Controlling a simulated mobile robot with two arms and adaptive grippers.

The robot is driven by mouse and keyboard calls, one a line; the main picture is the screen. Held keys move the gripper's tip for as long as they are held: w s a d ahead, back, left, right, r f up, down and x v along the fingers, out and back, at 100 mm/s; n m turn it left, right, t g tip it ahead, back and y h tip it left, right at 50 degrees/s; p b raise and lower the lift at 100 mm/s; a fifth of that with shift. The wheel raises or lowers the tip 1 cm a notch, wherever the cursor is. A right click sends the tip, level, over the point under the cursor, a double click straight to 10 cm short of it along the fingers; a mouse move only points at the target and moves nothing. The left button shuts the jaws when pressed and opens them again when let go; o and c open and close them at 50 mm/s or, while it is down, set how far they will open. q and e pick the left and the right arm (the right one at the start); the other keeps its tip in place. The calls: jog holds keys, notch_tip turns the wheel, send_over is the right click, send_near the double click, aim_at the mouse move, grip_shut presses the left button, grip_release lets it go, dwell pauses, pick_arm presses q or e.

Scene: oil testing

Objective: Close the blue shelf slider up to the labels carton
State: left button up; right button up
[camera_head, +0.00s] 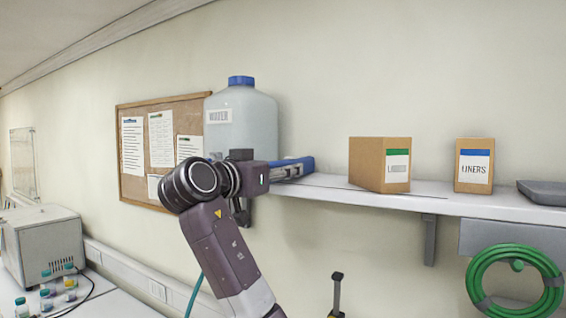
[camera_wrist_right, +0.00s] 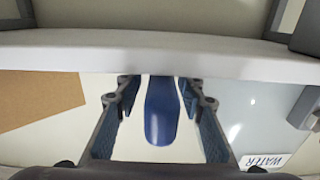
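The blue slider (camera_head: 303,164) lies at the left part of the white shelf, partly hidden behind my right gripper. The labels carton (camera_head: 366,164), brown with a green stripe, stands to its right with bare shelf between them. My right gripper (camera_head: 292,173) is at the shelf's front beside the slider. In the right wrist view a blue elongated part (camera_wrist_right: 162,112), seemingly the slider's, shows between the open fingers (camera_wrist_right: 160,100), with gaps on both sides. My left gripper is not in view.
A water jug (camera_head: 243,121) with a blue cap stands behind my right arm. The liners carton (camera_head: 475,165) and a grey tray (camera_head: 544,191) are further right on the shelf (camera_head: 330,186). A green hose (camera_head: 482,282) hangs below.

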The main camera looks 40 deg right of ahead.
jog(key=shift+a+r, duration=0.15)
jog(key=shift+a, duration=0.2)
jog(key=shift+c, duration=0.6)
jog(key=shift+d, duration=0.15)
grip_shut()
